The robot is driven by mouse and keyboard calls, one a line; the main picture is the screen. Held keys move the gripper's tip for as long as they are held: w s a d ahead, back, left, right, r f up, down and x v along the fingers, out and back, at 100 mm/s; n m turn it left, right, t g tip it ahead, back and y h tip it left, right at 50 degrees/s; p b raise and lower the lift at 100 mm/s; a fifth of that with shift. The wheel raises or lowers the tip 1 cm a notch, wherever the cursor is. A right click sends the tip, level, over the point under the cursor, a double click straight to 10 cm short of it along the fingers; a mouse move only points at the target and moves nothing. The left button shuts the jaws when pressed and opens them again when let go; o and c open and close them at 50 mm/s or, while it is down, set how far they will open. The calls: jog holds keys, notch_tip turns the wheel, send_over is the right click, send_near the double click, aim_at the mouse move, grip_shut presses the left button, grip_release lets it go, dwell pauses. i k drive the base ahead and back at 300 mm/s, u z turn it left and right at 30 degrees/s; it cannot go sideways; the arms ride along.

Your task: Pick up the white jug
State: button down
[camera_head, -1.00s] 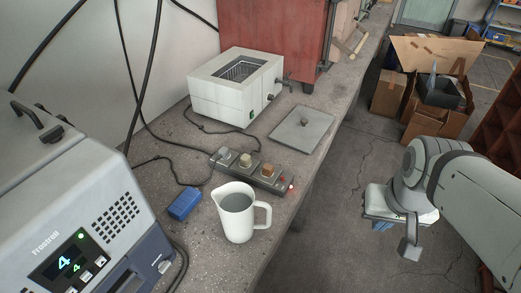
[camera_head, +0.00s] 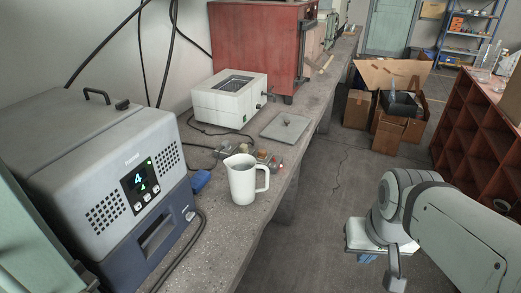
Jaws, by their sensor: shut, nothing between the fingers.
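The white jug (camera_head: 242,180) stands upright on the concrete bench (camera_head: 226,222), near its front edge. Its spout points up and left and its handle is on the right side. The inside looks empty. My gripper (camera_head: 395,277) hangs at the lower right, over the floor beyond the bench edge. It is well to the right of the jug and apart from it, shut and empty.
A grey-blue device with a lit display (camera_head: 139,183) stands left of the jug. Cardboard boxes (camera_head: 389,125) stand on the floor.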

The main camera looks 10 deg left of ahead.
aim_at(241, 168)
jog(key=u, duration=0.4)
jog(key=i, duration=1)
jog(key=z, duration=0.35)
jog(key=k, duration=0.85)
jog(key=z, duration=0.4)
jog(key=i, duration=0.5)
